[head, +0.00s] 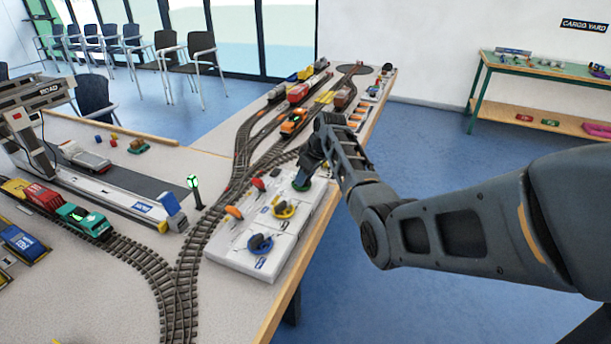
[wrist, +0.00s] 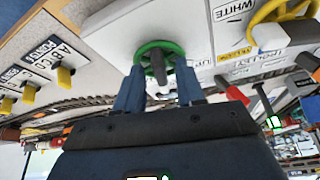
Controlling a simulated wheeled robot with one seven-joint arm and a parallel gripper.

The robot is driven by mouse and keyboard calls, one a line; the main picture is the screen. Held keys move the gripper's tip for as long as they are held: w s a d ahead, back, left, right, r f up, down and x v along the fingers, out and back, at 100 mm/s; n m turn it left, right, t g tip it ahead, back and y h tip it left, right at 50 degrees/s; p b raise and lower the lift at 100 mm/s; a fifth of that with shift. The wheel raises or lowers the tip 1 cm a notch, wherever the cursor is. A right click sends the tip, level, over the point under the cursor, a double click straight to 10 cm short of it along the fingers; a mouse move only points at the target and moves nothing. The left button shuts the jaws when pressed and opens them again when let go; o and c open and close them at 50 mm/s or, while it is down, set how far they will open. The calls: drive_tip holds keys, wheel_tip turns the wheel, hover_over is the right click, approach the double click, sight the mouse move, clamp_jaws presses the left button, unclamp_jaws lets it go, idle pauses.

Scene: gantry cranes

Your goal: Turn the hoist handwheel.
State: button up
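A green handwheel (wrist: 143,50) with a dark grip or knob at its middle sits on the white control panel (head: 240,262). It also shows in the head view (head: 301,186), partly hidden under my gripper (head: 306,174). In the wrist view the two blue fingers of my gripper (wrist: 159,78) stand apart, one on each side of the wheel's near part. I cannot tell whether they touch the rim. A label beside the green wheel seems to read "UP"; its full name plate is not readable. A yellow handwheel (head: 284,210) and a blue one (head: 260,244) stand on the same panel.
Small orange (head: 234,211) and red (head: 258,184) levers sit left of the wheels. Railway track (head: 222,200) with wagons runs left of the panel. A model gantry crane (head: 33,120) stands at the far left. The floor right of the table is clear.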

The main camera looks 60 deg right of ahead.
clamp_jaws()
drive_tip(key=shift+d+n, duration=0.1)
drive_tip(key=shift+n, duration=0.2)
drive_tip(key=n+b, duration=0.1)
drive_tip(key=n+y+b, duration=0.1)
drive_tip(key=shift+d+f+n, duration=0.1)
drive_tip(key=shift+d+n, duration=0.1)
drive_tip(key=shift+n, duration=0.2)
drive_tip(key=n+b, duration=0.1)
drive_tip(key=n+y+b, duration=0.1)
drive_tip(key=n+b, duration=0.1)
drive_tip(key=shift+d+f+n+y+b, duration=0.1)
drive_tip(key=shift+d+n+y+b, duration=0.2)
drive_tip(key=shift+y, duration=0.1)
drive_tip(key=n+b, duration=0.1)
drive_tip(key=n+g+b, duration=0.1)
drive_tip(key=n+b, duration=0.1)
drive_tip(key=shift+w+d+y+b, duration=0.2)
drive_tip(key=shift+y+b, duration=0.1)
drive_tip(key=shift+y, duration=0.1)
drive_tip(key=shift+w+r+n+g+y+b, duration=0.15)
drive_tip(key=shift+n+g+y+b, duration=0.25)
drive_tip(key=shift+n+b, duration=1)
drive_tip(key=shift+r, duration=0.1)
unclamp_jaws()
